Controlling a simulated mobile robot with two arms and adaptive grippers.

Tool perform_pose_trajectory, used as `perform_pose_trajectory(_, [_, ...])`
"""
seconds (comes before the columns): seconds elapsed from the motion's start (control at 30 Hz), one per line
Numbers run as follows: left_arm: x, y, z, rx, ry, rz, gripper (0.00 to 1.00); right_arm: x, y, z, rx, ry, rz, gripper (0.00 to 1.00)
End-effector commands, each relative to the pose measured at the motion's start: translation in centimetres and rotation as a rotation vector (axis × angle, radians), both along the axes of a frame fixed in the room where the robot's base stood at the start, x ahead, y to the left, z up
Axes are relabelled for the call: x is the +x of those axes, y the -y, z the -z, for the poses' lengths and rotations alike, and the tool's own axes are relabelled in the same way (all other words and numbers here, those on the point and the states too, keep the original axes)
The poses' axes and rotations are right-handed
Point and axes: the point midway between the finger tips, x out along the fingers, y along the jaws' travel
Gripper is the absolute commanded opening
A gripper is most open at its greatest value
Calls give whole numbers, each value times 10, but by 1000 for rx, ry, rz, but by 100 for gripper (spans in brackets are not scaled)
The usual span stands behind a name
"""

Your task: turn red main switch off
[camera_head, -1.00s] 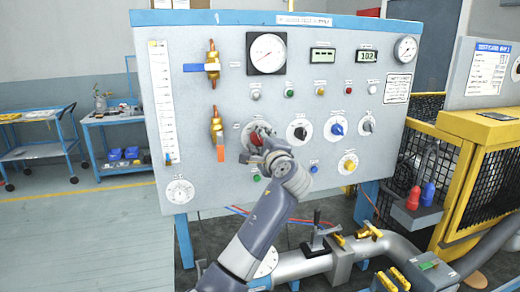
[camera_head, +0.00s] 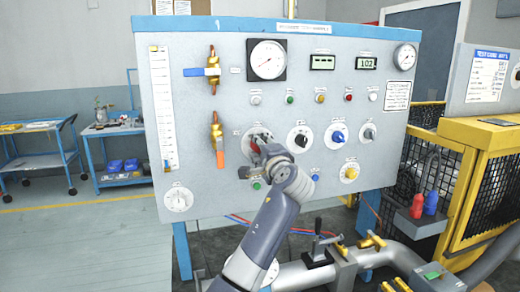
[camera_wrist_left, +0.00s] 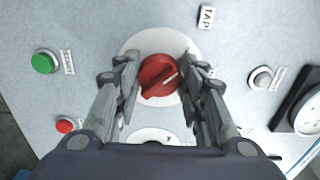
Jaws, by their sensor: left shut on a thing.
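The red main switch (camera_wrist_left: 156,80) is a round red knob with a white pointer line, on a pale round plate in the left wrist view. The line slants toward the upper right of that view. My left gripper (camera_wrist_left: 159,68) has one finger on each side of the knob and is shut on it. In the head view the gripper (camera_head: 260,152) is at the panel front and covers most of the switch. My right gripper is in neither view.
The grey panel (camera_head: 210,130) carries a black knob (camera_head: 300,135), a blue knob (camera_head: 338,136) and a yellow knob (camera_head: 350,172) right of the switch. An orange-handled brass valve (camera_head: 217,135) is to its left. Pipes (camera_head: 300,278) run below.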

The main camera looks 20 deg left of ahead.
Motion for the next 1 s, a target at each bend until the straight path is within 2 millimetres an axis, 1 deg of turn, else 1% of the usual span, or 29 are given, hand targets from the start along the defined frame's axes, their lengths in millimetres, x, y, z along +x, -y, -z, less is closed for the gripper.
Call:
perform_pose_trajectory(0.07, [0,0,1,-3,-1,-1,14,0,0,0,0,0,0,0])
perform_pose_trajectory(0.1, [0,0,1,-3,-1,-1,44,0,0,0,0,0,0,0])
perform_pose_trajectory(0.17, [0,0,1,-3,-2,-1,58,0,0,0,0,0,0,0])
perform_pose_trajectory(0.5, [-1,0,1,-1,-1,0,58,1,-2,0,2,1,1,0])
perform_pose_trajectory(0.63, [-7,6,1,0,0,1,58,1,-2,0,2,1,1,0])
perform_pose_trajectory(0.77, [-23,17,1,-1,1,2,58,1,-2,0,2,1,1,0])
perform_pose_trajectory(1.0, [-66,46,1,-3,-1,3,58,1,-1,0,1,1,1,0])
